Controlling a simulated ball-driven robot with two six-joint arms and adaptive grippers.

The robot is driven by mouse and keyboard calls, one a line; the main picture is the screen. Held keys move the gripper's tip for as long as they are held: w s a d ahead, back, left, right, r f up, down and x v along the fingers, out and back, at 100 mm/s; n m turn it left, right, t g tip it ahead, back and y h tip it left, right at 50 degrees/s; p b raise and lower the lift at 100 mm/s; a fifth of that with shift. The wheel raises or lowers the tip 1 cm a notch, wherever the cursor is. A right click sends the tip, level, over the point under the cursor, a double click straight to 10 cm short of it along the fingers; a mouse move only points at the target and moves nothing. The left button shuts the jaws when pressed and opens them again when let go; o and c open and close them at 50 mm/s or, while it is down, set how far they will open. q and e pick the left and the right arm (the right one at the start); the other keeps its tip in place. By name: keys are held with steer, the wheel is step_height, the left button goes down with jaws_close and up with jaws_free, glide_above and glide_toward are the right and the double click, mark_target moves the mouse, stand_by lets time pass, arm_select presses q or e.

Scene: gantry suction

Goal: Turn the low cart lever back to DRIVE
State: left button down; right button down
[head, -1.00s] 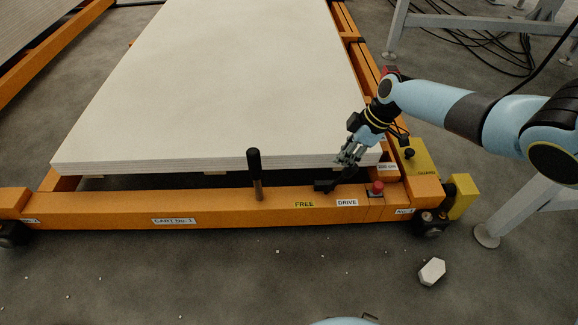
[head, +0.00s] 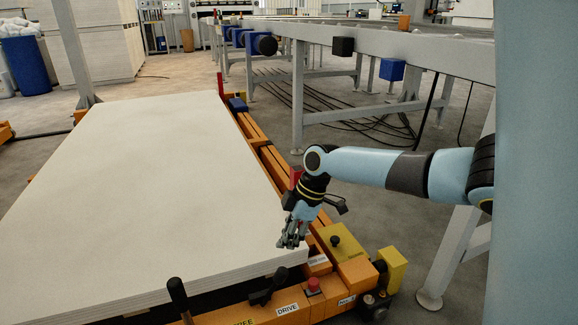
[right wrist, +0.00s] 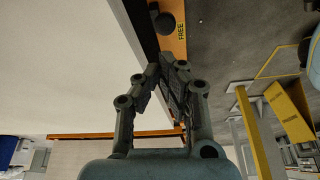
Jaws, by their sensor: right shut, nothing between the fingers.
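The low cart lever (head: 268,290) is a short black lever on the orange front beam of the cart. Its arm leans to the right, toward the back, on the side of the white DRIVE label (head: 288,308). The yellow FREE label (head: 243,322) is left of it, cut by the frame edge. My right gripper (head: 292,240) is shut and empty, above the slab's front right corner, behind and above the lever, apart from it. In the right wrist view its fingers (right wrist: 162,66) are together; the FREE label (right wrist: 181,31) shows beyond them. My left gripper is out of view.
A taller black-gripped handle (head: 178,297) stands left of the lever. A red button (head: 313,284) and a yellow block (head: 340,243) sit to its right. A pale slab (head: 140,190) covers the cart. A grey conveyor frame (head: 298,105) stands behind, its leg near my right arm.

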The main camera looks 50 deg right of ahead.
steer(key=v, duration=0.3)
steer(key=shift+w+a+r, duration=0.15)
steer(key=shift+a+r, duration=0.1)
steer(key=shift+r, duration=0.25)
